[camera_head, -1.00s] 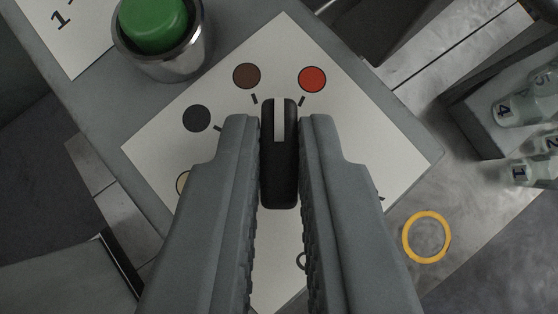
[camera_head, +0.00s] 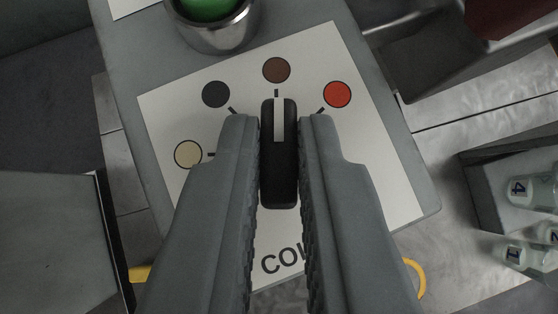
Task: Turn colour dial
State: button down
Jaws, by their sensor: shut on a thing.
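A black colour dial (camera_head: 279,185) with a white pointer stripe sits on a white card (camera_head: 180,110). My gripper (camera_head: 279,150) is shut on the dial, one finger on each side. The stripe points up at the tick below the brown dot (camera_head: 276,69). A black dot (camera_head: 216,94) and a cream dot (camera_head: 188,155) lie to the left, and a red dot (camera_head: 337,94) to the right. Part of a printed word shows on the lower card; my fingers hide the rest.
A green button (camera_head: 207,8) in a metal collar stands at the top, beyond the card. A yellow ring (camera_head: 418,278) shows partly at the lower right.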

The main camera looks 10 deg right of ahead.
jog(key=c, duration=1.5)
grip_release()
jog(key=v, duration=1.7)
jog(key=shift+s+r, duration=0.15)
jog(key=shift+r, duration=0.05)
